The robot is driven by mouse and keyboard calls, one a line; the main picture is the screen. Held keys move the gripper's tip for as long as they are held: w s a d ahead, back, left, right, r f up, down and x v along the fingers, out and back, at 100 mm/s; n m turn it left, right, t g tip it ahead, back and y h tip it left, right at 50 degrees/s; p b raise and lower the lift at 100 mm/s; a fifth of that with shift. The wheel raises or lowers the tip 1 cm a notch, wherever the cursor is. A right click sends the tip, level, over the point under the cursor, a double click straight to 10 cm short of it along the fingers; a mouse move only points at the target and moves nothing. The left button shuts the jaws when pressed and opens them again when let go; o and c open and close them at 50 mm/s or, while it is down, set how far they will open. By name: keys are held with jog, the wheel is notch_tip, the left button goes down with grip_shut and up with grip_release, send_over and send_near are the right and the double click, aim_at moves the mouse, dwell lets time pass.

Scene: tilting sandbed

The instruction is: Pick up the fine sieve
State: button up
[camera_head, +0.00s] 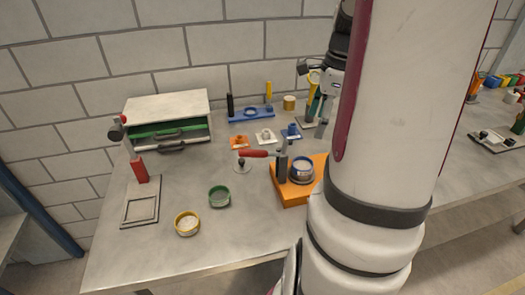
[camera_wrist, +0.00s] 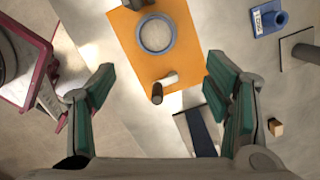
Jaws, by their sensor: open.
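Small round sieve-like rings are on the grey table in the head view: a yellow one (camera_head: 187,223), a green one (camera_head: 219,196), and a blue-rimmed one (camera_head: 302,167) seated on an orange base (camera_head: 291,196). I cannot tell from the pictures which is the fine sieve. In the wrist view a grey-blue ring (camera_wrist: 156,34) lies on the orange base (camera_wrist: 188,62), ahead of the fingers. My gripper (camera_wrist: 158,66) is open and empty, its green-padded fingers apart above the table. In the head view it is partly hidden by my arm.
A cabinet (camera_head: 160,107) with a green drawer stands at the back left, near a square frame (camera_head: 141,208). A blue rack (camera_head: 251,114) and small holders are at the back.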

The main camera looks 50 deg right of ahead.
send_over(301, 168)
jog(key=d, duration=0.1)
jog(key=f, duration=0.5)
jog(key=s+f, duration=0.1)
jog(key=f, duration=0.1)
jog(key=shift+d+f, duration=0.15)
jog(key=shift+f, duration=0.25)
jog(key=shift+w+a+f+p, duration=0.1)
jog(key=shift+a+f, duration=0.1)
jog(key=shift+f, duration=0.7)
jog(key=shift+w+a+f+p, duration=0.1)
jog(key=shift+a+f, duration=0.05)
jog(key=shift+f, duration=0.8)
jog(key=shift+w+a+f+p, duration=0.1)
jog(key=shift+a+f, duration=0.1)
jog(key=shift+f, duration=0.7)
jog(key=c, duration=1.2)
